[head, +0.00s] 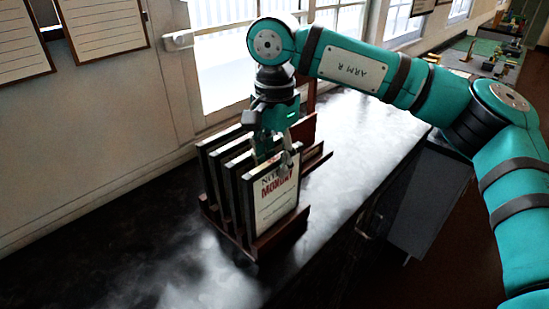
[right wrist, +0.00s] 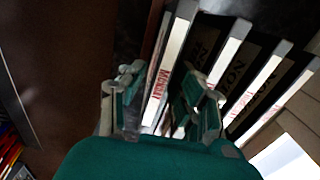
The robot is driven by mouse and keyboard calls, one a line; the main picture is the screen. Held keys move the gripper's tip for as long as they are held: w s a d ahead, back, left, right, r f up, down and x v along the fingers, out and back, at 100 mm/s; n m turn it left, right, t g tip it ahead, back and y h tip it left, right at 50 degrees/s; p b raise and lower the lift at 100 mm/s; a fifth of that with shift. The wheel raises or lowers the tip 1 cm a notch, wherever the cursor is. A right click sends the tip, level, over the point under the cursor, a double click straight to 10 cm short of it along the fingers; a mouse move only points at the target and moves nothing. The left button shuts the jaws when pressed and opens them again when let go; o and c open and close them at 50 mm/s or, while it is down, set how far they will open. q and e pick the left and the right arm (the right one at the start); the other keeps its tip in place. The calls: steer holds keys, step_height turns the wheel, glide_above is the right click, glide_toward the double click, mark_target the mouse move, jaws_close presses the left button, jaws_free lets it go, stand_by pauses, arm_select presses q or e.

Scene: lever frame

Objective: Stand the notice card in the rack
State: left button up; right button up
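The notice card (head: 276,199), white with a dark frame and red "MONDAY" lettering, stands upright in the nearest place of the dark wooden rack (head: 281,236). Its lower edge is hidden behind the rack's front rail. My right gripper (head: 279,156) is over the card's top edge, pointing down. In the right wrist view its two fingers (right wrist: 167,90) are apart, one on each side of the notice card (right wrist: 165,75), with a gap seeming to show beside it. My left gripper is out of view.
Several similar framed cards (head: 219,183) stand behind in the rack. The black glossy counter (head: 150,260) is clear around it. The wall and windows are close behind. A grey panel (head: 428,200) stands to the right, below the counter.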

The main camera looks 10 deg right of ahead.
steer(key=shift+o, duration=0.5)
step_height(320, 180, up, 12)
stand_by(0.3)
steer(key=shift+f, duration=0.1)
